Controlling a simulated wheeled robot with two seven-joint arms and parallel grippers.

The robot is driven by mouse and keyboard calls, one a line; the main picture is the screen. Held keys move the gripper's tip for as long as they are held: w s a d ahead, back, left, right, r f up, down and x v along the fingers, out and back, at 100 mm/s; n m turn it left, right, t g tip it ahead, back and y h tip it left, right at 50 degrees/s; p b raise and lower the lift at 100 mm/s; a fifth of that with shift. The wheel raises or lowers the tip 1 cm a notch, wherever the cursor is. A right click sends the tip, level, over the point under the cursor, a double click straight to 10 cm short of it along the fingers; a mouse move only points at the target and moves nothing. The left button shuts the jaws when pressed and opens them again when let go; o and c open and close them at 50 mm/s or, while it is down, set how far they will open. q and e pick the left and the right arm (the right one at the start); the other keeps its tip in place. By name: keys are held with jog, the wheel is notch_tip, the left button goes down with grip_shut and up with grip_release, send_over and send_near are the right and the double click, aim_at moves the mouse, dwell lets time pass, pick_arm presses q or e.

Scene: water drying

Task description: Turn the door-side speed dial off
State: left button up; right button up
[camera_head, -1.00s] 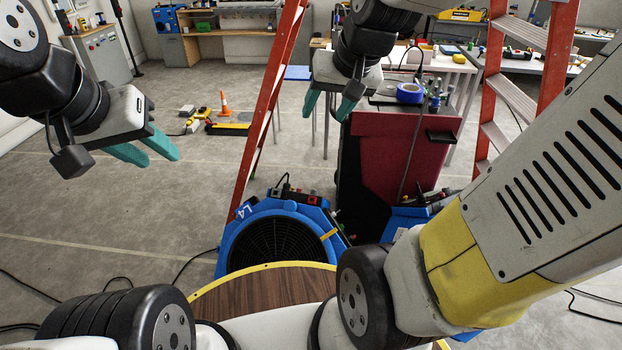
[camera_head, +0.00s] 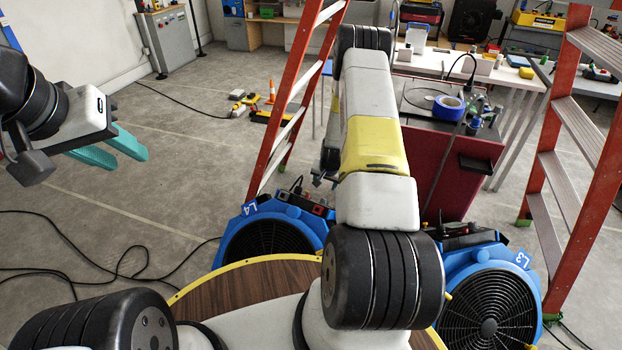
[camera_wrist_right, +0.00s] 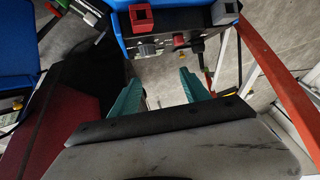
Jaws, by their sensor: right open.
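A blue fan marked L4 (camera_head: 275,222) stands on the floor by the red ladder, with a small control panel (camera_head: 308,203) on top. A second blue fan marked L3 (camera_head: 490,290) stands to the right. In the right wrist view, a panel with small knobs (camera_wrist_right: 150,51) lies just beyond the teal fingertips. I cannot tell which knob is the speed dial. My right gripper (camera_wrist_right: 160,88) is open and empty, its fingers apart, pointing at that panel; in the head view my arm mostly hides it. My left gripper (camera_head: 120,152) is open and empty at the left.
A red stepladder (camera_head: 290,105) stands close behind fan L4, another (camera_head: 585,130) at the right. A red cabinet (camera_head: 450,165) with blue tape stands behind the fans. Black cables (camera_head: 110,265) lie on the left floor, which is otherwise clear.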

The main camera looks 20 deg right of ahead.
send_near(324, 202)
jog(key=shift+w+d+f, duration=0.25)
jog(key=shift+w+f, duration=0.25)
jog(key=shift+w, duration=0.05)
jog(key=shift+w+d+f, duration=0.25)
jog(key=shift+w+f, duration=0.2)
jog(key=shift+w, duration=0.05)
jog(key=x, duration=0.6)
jog(key=shift+w+d+f, duration=0.1)
jog(key=shift+w+f, duration=0.1)
jog(key=shift+f, duration=0.25)
grip_shut()
